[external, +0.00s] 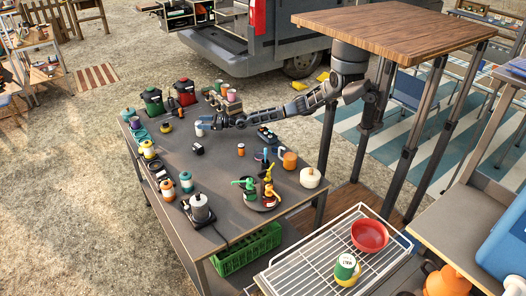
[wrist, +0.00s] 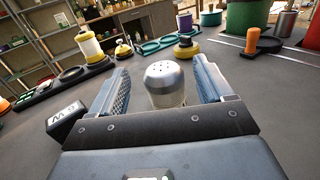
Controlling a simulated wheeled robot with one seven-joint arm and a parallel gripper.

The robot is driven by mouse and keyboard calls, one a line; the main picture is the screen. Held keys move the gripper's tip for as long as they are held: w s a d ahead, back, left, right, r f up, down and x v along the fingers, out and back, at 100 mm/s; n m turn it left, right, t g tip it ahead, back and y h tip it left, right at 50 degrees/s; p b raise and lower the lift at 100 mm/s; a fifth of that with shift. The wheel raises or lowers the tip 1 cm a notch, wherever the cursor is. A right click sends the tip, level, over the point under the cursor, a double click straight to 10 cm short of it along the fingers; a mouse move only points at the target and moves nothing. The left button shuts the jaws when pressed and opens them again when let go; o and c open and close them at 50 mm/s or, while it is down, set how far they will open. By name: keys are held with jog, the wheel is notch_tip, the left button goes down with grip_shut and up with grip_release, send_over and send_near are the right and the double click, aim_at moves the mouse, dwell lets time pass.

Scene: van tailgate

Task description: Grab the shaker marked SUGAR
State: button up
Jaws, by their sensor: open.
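A shaker (wrist: 165,84) with a domed, pierced metal top stands upright between the open fingers of my gripper (wrist: 164,88) in the wrist view. No label shows on its visible side, so I cannot read whether it says SUGAR. A gap shows between the shaker and each finger. In the external view my gripper (external: 203,124) is low over the grey table (external: 215,165), and its fingers largely hide the shaker.
A yellow-based item (wrist: 186,48) stands behind the shaker. An orange cylinder (wrist: 252,40) and a green canister (wrist: 246,17) stand at the right.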

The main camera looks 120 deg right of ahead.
aim_at(196, 123)
jog(key=shift+s+f, duration=0.35)
jog(key=shift+f, duration=0.35)
jog(key=shift+w+f, duration=0.2)
jog(key=b+x, duration=0.2)
jog(key=x, duration=0.1)
jog(key=shift+w+d, duration=0.15)
jog(key=shift+w, duration=0.15)
jog(key=shift+w+d+r, duration=0.1)
jog(key=shift+w+d, duration=0.15)
jog(key=shift+w, duration=0.15)
jog(key=c, duration=1.1)
jog(key=shift+r, duration=0.1)
